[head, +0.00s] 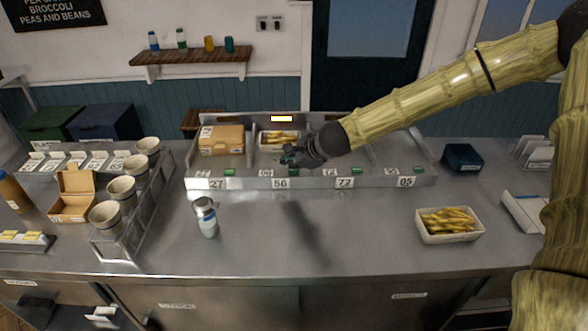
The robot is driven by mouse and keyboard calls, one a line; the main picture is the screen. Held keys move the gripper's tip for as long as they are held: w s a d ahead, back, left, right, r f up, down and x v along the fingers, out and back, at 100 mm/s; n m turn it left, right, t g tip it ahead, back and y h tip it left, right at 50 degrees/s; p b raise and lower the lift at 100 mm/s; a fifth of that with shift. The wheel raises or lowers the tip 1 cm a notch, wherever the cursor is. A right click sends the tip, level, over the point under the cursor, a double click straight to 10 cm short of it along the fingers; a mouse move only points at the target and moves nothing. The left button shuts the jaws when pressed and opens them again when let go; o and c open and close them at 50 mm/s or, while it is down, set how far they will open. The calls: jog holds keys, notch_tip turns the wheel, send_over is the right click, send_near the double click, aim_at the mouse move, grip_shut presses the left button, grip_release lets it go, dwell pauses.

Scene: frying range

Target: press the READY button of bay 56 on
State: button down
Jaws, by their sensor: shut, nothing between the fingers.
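Bay 56 (262,149) is in the row of bays on the counter, with its number label (280,183) on the front ledge. A white tray with yellow fried food (280,137) stands in it. The READY button of bay 56 cannot be made out; the gripper seems to cover that part of the ledge. Whether the fingers touch anything cannot be told.
Bay 27, left, holds a cardboard box (221,139). Green buttons show at bay 27 (229,172) and bay 72 (357,170). A bottle (206,217) stands in front of the bays. A cup rack (127,225) is left, a food tray (448,225) right. The front middle counter is clear.

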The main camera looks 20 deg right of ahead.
aim_at(292, 171)
jog(key=shift+r, duration=0.5)
jog(key=shift+r+p, duration=0.1)
jog(key=shift+p, duration=0.25)
notch_tip(292, 171, up, 6)
jog(key=p, duration=0.4)
jog(key=shift+p, duration=0.35)
